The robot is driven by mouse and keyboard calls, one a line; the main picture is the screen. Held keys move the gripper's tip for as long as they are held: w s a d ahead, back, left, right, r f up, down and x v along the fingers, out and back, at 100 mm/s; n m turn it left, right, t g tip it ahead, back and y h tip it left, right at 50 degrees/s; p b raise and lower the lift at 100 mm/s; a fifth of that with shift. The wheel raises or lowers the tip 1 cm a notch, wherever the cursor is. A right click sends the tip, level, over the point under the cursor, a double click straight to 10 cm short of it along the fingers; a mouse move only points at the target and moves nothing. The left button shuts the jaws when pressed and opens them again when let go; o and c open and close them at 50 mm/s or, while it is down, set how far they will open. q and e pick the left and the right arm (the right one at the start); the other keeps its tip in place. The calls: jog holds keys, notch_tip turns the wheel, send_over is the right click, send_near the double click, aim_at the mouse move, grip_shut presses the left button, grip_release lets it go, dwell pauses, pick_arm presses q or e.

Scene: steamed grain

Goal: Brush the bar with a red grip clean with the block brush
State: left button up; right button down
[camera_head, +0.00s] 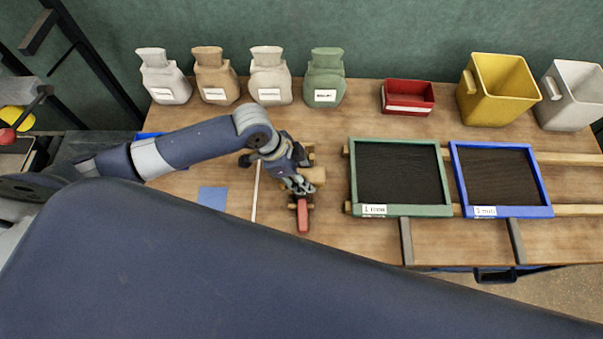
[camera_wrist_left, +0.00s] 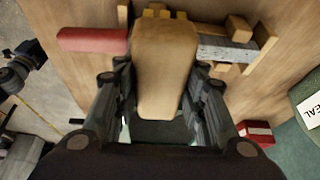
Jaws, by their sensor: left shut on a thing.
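My left gripper (camera_head: 298,183) is shut on the block brush (camera_head: 313,175), a tan wooden block. In the left wrist view the block brush (camera_wrist_left: 166,65) sits between both fingers of the left gripper (camera_wrist_left: 165,100). The bar with a red grip (camera_head: 303,216) lies on wooden supports on the table; its grip points to the front. In the left wrist view its red grip (camera_wrist_left: 92,40) shows left of the brush and its grey, speckled bar (camera_wrist_left: 226,50) right of it. The brush is over the bar and hides its middle; I cannot tell whether they touch. My right gripper is not in view.
A green-framed tray (camera_head: 355,178) and a blue-framed tray (camera_head: 547,211) stand right of the bar. Several sacks (camera_head: 269,78), a red box (camera_head: 407,98), a yellow bin (camera_head: 495,92) and a white bin (camera_head: 572,97) line the back. A blue sheet (camera_head: 212,198) lies left.

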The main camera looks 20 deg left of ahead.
pick_arm(q)
jog(key=shift+f, duration=0.35)
jog(key=shift+w, duration=0.1)
jog(key=shift+w+a, duration=0.2)
jog(key=shift+w, duration=0.4)
jog(key=shift+w+a, duration=0.2)
jog(key=shift+w, duration=0.35)
jog(key=shift+w+a+f+b, duration=0.1)
jog(key=shift+w+a+b, duration=0.2)
jog(key=shift+w, duration=0.35)
jog(key=shift+w+a+f+b, duration=0.15)
jog(key=shift+w+b, duration=0.1)
jog(key=shift+w, duration=0.35)
